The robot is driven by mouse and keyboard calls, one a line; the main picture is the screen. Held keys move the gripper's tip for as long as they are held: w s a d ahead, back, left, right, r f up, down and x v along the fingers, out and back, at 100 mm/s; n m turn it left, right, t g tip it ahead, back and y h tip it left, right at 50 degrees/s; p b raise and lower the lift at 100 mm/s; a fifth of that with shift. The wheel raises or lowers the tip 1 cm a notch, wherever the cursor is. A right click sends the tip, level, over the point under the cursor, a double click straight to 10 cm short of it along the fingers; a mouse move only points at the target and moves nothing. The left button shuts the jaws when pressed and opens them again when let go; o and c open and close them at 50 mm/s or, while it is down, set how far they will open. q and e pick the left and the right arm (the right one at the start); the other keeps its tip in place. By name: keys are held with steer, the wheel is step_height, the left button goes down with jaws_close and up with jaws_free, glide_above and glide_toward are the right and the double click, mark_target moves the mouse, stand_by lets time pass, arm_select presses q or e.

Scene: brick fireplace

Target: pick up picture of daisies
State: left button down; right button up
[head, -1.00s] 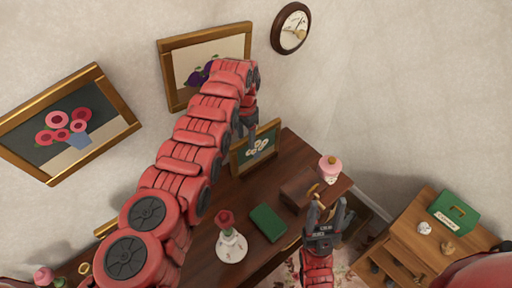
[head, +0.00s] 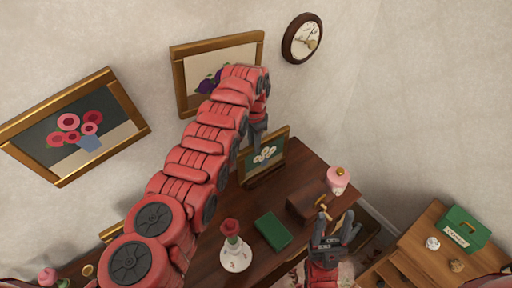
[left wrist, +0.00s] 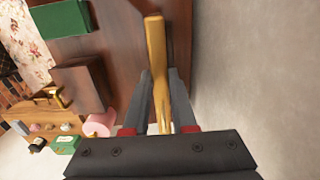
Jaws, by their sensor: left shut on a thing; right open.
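The picture of daisies (head: 267,153), white flowers on dark green in a gold frame, stands upright at the back of the dark wooden desk (head: 205,262). My left gripper (head: 257,140) reaches it from above and is shut on its frame's top edge. In the left wrist view the gold frame (left wrist: 156,60) shows edge-on between the fingers of my left gripper (left wrist: 158,92). I cannot tell whether its bottom edge touches the desk. My right gripper (head: 334,222) is open and empty near the desk's front right, by a small wooden box (head: 306,206).
A wooden shelf unit (head: 410,255) with a green box (head: 464,229) stands at right. Framed pictures and a clock (head: 302,38) hang behind.

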arm_select(q)
step_height(320, 180, up, 6)
steer(key=b, duration=0.2)
steer(key=shift+d+r+b, duration=0.1)
steer(key=shift+r+b, duration=0.15)
steer(key=shift+b, duration=0.05)
step_height(320, 180, up, 3)
steer(key=p, duration=0.3)
stand_by(0.4)
